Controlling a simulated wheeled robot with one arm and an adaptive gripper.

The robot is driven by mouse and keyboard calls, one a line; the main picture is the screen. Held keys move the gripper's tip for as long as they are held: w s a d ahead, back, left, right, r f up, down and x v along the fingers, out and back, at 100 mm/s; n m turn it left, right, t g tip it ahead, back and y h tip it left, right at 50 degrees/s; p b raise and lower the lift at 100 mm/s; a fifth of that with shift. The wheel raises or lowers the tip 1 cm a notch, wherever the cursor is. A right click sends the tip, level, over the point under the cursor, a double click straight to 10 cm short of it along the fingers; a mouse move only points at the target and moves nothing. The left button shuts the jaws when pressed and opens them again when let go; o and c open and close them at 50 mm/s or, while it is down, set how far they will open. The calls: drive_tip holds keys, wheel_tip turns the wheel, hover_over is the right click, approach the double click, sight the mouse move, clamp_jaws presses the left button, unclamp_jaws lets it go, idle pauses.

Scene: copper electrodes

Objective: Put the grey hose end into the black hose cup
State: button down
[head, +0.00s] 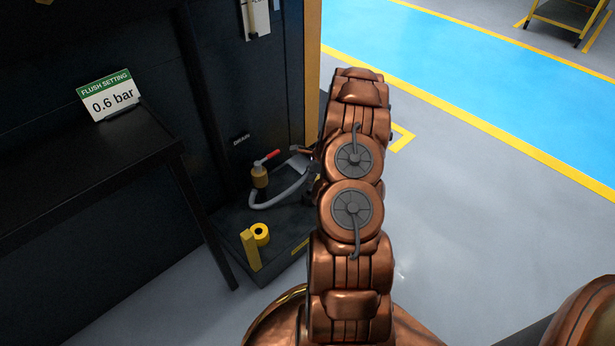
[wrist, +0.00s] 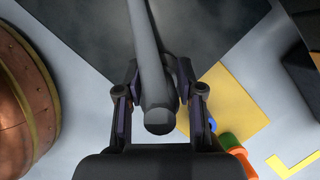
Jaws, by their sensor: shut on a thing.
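The grey hose (head: 282,197) runs from a brass valve (head: 259,176) with a red handle and curves up to the right towards my gripper (head: 308,163). In the head view my arm hides most of the gripper. In the wrist view my gripper (wrist: 158,92) is shut around the grey hose (wrist: 148,50), one finger on each side. The blunt hose end (wrist: 159,119) sticks out towards the camera. A yellow ring with a dark opening (head: 261,234) stands low on the black base beside a yellow block (head: 251,250). I cannot clearly make out a black hose cup.
A black table (head: 90,180) with a "0.6 bar" sign (head: 111,95) stands at the left. The black base (head: 285,245) lies under the valve. The wrist view shows a yellow square (wrist: 235,105) and an orange-green object (wrist: 232,150).

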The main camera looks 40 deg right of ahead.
drive_tip(key=shift+f, duration=1.65)
drive_tip(key=c, duration=0.7)
unclamp_jaws()
drive_tip(key=shift+o, duration=0.2)
drive_tip(key=o, duration=0.7)
drive_tip(key=shift+c, duration=0.2)
drive_tip(key=shift+r, duration=0.15)
drive_tip(key=p+v, duration=0.8)
drive_tip(key=v, duration=0.2)
drive_tip(key=shift+p, duration=0.3)
